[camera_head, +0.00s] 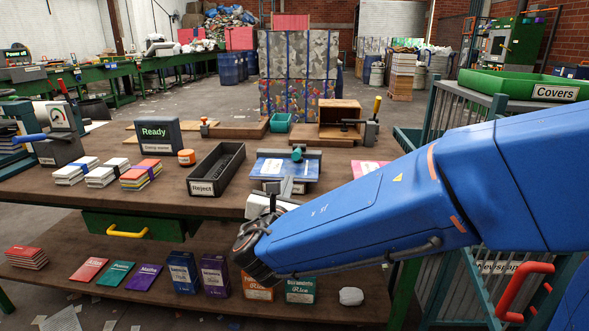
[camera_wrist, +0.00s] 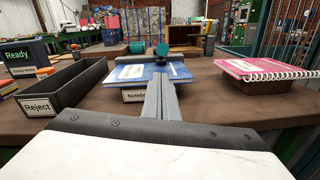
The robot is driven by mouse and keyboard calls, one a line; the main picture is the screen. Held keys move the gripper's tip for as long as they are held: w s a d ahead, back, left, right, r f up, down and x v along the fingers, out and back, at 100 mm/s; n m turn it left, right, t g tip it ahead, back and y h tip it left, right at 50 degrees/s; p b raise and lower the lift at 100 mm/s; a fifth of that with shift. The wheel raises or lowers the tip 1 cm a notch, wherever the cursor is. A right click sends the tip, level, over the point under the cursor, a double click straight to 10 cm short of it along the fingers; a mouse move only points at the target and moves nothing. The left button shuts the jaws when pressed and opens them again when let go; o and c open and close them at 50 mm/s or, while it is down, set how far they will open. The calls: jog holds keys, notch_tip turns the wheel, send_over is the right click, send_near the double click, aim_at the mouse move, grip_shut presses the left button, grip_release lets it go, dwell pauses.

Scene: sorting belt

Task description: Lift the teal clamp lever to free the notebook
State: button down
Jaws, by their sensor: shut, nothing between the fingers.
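The blue notebook (camera_head: 270,168) lies on a labelled stand on the brown table, under a dark clamp bar. It also shows in the wrist view (camera_wrist: 128,74). The teal clamp lever (camera_head: 297,153) stands at the clamp, and its round teal knob shows in the wrist view (camera_wrist: 161,49). My gripper (camera_head: 288,184) is shut and empty. In the wrist view its grey fingers (camera_wrist: 160,84) point forward at the notebook, in front of the lever. They look apart from the lever and cover part of the notebook and its label.
The black Reject bin (camera_head: 217,170) stands to the left. A pink spiral notebook (camera_wrist: 268,69) lies on a brown block to the right. Behind the clamp are a teal tray (camera_head: 279,123) and an open wooden box (camera_head: 340,112). A fence (camera_head: 463,118) stands at right.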

aim_at(298, 154)
dwell(0.3)
jog(key=w, duration=1)
jog(key=shift+d, duration=0.4)
